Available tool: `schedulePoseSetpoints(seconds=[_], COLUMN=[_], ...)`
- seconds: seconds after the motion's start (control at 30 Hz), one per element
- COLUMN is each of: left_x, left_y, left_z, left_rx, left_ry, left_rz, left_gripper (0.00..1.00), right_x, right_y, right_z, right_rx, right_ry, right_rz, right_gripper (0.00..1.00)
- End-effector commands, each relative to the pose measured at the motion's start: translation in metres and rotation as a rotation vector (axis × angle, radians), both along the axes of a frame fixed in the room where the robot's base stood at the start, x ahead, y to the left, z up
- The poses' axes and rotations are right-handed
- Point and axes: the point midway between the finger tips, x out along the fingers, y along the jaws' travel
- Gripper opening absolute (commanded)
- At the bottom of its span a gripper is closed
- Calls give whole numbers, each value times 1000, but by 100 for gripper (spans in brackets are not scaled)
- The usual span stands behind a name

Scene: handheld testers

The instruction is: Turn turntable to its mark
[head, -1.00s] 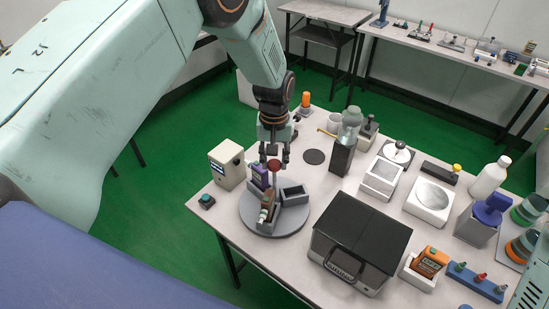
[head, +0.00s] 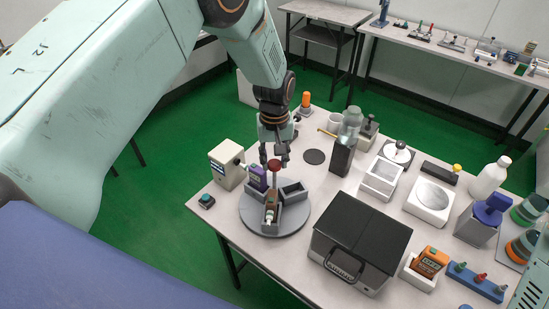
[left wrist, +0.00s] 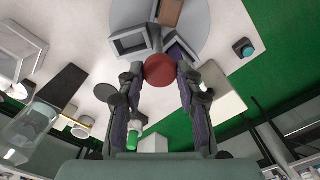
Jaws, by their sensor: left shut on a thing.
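The round grey turntable (head: 252,222) lies on the near left part of the table. It carries grey open bins (head: 293,191), a purple item (head: 258,178) and a brown item (head: 271,199). A red knob (head: 274,164) stands above its centre, and it also shows in the left wrist view (left wrist: 159,70). My left gripper (head: 274,160) points down and is shut on the red knob, a finger on each side. I cannot make out the turntable's mark. My right gripper is not in view.
A beige box (head: 227,166) stands close behind the turntable's left side, and a teal button (head: 206,201) sits at the table's left edge. A black-topped case (head: 361,240) stands close on the right. A dark bottle stand (head: 342,157) is behind.

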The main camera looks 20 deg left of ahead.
Motion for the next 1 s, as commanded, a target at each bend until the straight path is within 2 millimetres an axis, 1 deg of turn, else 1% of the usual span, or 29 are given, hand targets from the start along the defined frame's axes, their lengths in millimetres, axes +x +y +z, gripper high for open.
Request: schedulePoseSetpoints(seconds=[0.03, 0.13, 0.17, 0.4, 0.67, 0.77, 0.87, 1.0], left_x=[4, 4, 4, 2, 1, 1, 2, 2], left_y=[0, 0, 0, 0, 0, 0, 0, 0], left_z=[5, 5, 5, 3, 1, 4, 15, 42], left_rx=[-2, -2, -2, -1, -1, -1, -1, 0], left_ry=[-11, -11, -11, -6, -3, -3, -5, -7], left_rz=[5, 5, 5, 2, 1, 1, 1, 1], left_gripper=[0, 0, 36, 56, 57, 57, 57, 57], right_x=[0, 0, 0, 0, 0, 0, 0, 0], right_y=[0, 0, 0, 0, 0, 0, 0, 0], right_z=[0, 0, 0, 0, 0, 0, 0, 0], right_rx=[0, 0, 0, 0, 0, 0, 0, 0], right_ry=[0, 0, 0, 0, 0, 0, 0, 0], right_rz=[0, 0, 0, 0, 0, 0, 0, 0], right_gripper=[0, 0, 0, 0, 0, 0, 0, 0])
